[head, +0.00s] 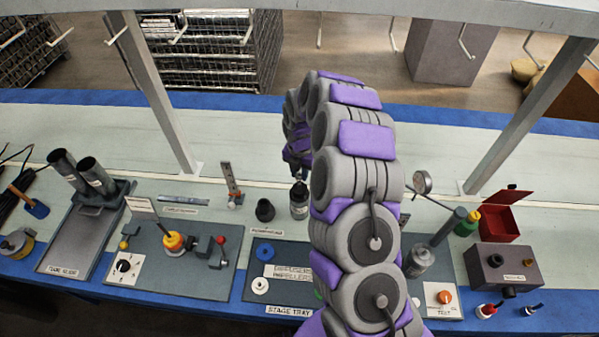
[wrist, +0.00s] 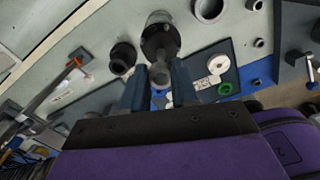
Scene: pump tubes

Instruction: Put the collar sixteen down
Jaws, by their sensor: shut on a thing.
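My gripper (wrist: 160,88) shows in the wrist view with its two dark blue fingers closed on a small grey round piece, which I take for the collar sixteen (wrist: 160,75). The piece is partly hidden between the fingers, and I cannot read any mark on it. In the head view my gripper (head: 302,172) is beyond my bent arm, above a dark upright cylinder (head: 299,203). That cylinder shows just past the fingertips in the wrist view (wrist: 160,40). I cannot tell whether the held piece touches it.
A black cup-shaped ring (head: 265,210) stands left of the cylinder. A metal upright with an orange part (head: 233,190) stands further left. My arm hides the bench centre right.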

